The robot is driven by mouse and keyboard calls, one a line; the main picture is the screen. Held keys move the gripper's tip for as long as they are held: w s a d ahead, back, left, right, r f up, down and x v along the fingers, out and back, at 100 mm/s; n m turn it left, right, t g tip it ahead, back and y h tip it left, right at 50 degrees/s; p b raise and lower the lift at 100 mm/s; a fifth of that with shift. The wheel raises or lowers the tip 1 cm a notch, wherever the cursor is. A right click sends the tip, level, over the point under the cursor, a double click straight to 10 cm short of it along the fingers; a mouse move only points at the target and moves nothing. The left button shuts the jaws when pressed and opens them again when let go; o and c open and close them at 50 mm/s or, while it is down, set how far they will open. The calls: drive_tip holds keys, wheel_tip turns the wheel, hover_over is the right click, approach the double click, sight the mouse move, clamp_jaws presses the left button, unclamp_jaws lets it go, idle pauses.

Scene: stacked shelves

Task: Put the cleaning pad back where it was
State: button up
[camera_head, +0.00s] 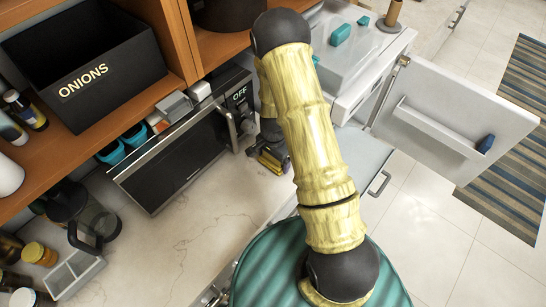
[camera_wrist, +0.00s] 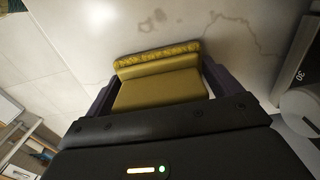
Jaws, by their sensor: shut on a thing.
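The cleaning pad (camera_wrist: 158,88) is a yellow block with a speckled, rough strip along its far edge. In the wrist view it fills the space between the two dark fingers of my gripper (camera_wrist: 160,92), which is shut on it. In the head view my gripper (camera_head: 272,156) is low over the pale marbled counter, just right of the microwave, with a bit of yellow pad (camera_head: 266,161) at its tip. My arm hides part of that area. I cannot tell whether the pad touches the counter.
The microwave (camera_head: 180,155) stands close left of the gripper. A wooden shelf with a black ONIONS bin (camera_head: 85,75) is above. A coffee press (camera_head: 92,215) and jars stand at left. The counter (camera_head: 165,245) in front is clear. An open white door (camera_head: 455,110) juts out at right.

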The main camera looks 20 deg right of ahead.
drive_tip(key=shift+f, duration=0.15)
drive_tip(key=o, duration=0.8)
drive_tip(key=shift+o, duration=0.2)
drive_tip(key=shift+r+b, duration=1.9)
drive_tip(key=shift+r, duration=4.3)
